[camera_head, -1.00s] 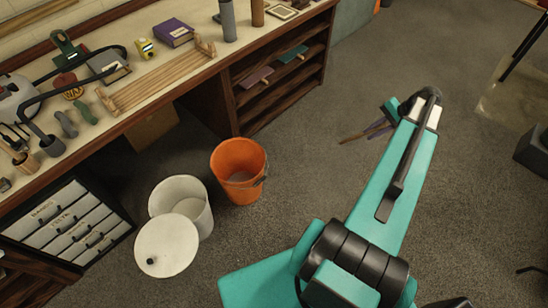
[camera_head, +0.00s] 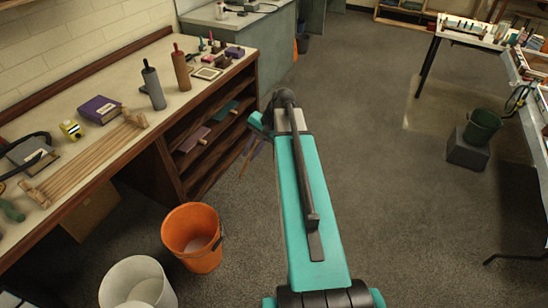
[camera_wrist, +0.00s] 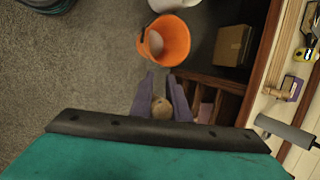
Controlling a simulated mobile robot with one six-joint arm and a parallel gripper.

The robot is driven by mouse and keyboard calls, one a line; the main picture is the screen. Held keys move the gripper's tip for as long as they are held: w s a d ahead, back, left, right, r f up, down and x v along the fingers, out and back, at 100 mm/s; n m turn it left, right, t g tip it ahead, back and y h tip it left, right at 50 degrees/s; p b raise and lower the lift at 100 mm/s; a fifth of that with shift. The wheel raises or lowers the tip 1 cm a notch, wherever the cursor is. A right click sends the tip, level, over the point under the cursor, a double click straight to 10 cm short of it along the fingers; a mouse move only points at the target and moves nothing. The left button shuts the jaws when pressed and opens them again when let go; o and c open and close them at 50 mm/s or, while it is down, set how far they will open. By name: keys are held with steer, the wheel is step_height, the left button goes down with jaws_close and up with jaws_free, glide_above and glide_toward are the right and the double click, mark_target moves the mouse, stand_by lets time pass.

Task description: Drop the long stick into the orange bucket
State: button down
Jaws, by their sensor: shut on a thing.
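The orange bucket (camera_head: 206,262) stands upright on the floor in front of the bench in the head view. Something pale shows inside it. It also shows at the top middle of the wrist view (camera_wrist: 179,48). My gripper (camera_wrist: 163,105) has two purple fingers shut on the long stick (camera_wrist: 161,110), whose round wooden end shows between them. In the head view the stick (camera_head: 245,164) hangs as a thin brown line beside my gripper (camera_head: 257,147), by the bench shelves and away from the bucket. Most of the stick is hidden.
A white bucket (camera_head: 112,290) stands beside the orange one. The wooden bench (camera_head: 110,95) with open shelves runs along the left. A cardboard box (camera_head: 92,215) is under it. A green bucket (camera_head: 484,127) rests on a grey block (camera_head: 466,154) at right. The middle floor is clear.

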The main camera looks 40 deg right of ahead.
steer(key=w+a+r, duration=0.2)
steer(key=a+r, duration=0.1)
steer(key=a, duration=0.5)
steer(key=w+a+r+b, duration=0.1)
steer(key=a+r, duration=0.1)
steer(key=a, duration=0.6)
steer(key=w+a+r+n, duration=0.1)
steer(key=w+a+r, duration=0.1)
steer(key=a, duration=0.7)
steer(key=shift+w+r+g+y+b, duration=0.3)
steer(key=shift+r+b, duration=0.1)
steer(key=shift+r, duration=0.4)
